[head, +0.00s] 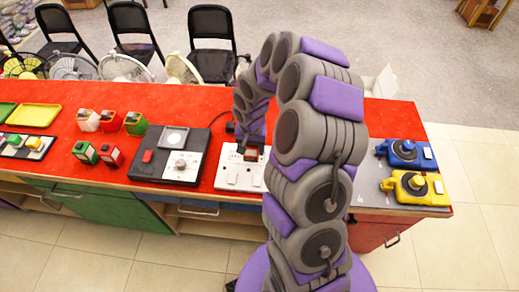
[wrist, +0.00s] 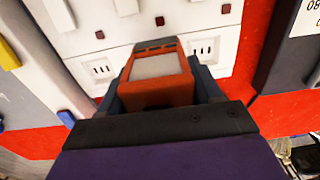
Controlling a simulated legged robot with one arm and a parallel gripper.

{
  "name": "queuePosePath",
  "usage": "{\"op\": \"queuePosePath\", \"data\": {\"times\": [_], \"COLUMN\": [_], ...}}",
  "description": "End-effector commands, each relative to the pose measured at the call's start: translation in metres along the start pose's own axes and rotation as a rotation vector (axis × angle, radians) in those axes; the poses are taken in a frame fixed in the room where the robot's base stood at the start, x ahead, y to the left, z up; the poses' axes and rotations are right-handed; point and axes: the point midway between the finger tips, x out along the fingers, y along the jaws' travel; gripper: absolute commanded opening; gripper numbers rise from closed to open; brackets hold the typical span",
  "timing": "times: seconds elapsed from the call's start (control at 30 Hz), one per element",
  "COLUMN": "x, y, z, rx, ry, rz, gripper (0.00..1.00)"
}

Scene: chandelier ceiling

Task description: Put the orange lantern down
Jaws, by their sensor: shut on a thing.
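The orange lantern (wrist: 158,92) has a pale grey window and sits between the dark fingers of my gripper (wrist: 160,84) in the wrist view. My gripper is shut on it. Beyond the lantern is a white panel (wrist: 110,35) with socket-like slots and small dark red squares. In the head view my gripper (head: 250,148) is low over this white panel (head: 235,177) on the red counter. My arm and gripper mostly hide the lantern there. I cannot tell whether the lantern touches the panel.
On the red counter (head: 350,112), a black and white device (head: 170,158) stands left of the panel. Several small coloured lanterns (head: 110,121) stand farther left, near a yellow tray (head: 34,115). Blue (head: 404,153) and yellow (head: 415,186) devices are at right. Chairs (head: 212,42) stand behind.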

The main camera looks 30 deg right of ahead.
Motion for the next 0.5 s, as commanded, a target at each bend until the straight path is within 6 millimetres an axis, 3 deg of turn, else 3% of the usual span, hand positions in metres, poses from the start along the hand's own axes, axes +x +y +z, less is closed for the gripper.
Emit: {"op": "queuePosePath", "data": {"times": [0.1,0.43,0.5], "x": [0.002,0.004,0.015], "y": [0.010,0.023,0.026], "z": [-0.012,-0.027,-0.028], "rx": [0.002,-0.002,-0.004], "ry": [0.003,0.005,0.000], "rz": [0.005,0.008,0.006], "gripper": [0.15,0.15,0.15]}}
